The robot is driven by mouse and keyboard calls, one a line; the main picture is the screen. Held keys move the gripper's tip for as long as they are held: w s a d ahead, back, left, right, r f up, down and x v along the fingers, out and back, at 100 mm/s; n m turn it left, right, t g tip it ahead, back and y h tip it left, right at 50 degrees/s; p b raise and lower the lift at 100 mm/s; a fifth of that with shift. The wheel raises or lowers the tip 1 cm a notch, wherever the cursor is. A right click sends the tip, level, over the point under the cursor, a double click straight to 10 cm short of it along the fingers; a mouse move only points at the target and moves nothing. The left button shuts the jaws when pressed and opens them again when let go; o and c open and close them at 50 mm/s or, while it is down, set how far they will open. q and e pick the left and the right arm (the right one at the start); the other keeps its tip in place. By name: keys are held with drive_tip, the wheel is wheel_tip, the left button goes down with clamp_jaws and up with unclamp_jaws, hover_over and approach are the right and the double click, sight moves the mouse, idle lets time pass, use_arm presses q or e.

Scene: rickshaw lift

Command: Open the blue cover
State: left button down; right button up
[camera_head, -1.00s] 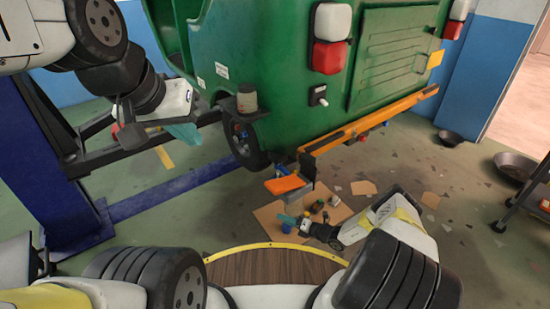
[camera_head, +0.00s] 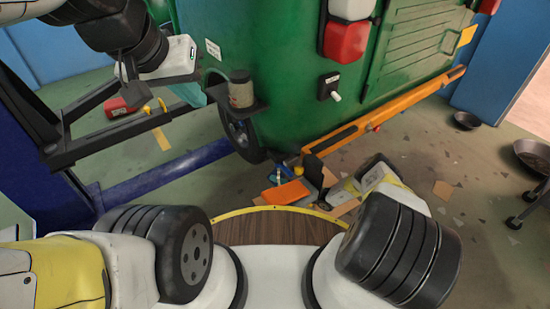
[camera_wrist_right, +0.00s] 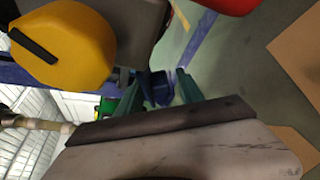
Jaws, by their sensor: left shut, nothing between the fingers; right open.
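A dark blue object (camera_wrist_right: 158,90) shows between and beyond the teal fingers of my right gripper (camera_wrist_right: 160,78) in the right wrist view. It may be the blue cover; the view is too dark to be sure. Those fingers are apart, and I cannot tell whether they touch it. A small blue part (camera_head: 284,170) shows by the orange piece (camera_head: 286,192). My left gripper (camera_head: 190,94) is shut and empty at the upper left, left of the green rickshaw.
The green rickshaw (camera_head: 285,60) stands behind, with an orange bar (camera_head: 385,115) along its bottom. A dark lift frame (camera_head: 110,135) is at left. A yellow rounded part (camera_wrist_right: 62,48) fills the wrist view's upper left. Cardboard (camera_wrist_right: 297,55) lies on the floor.

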drive_tip(key=shift+x, duration=0.95)
clamp_jaws()
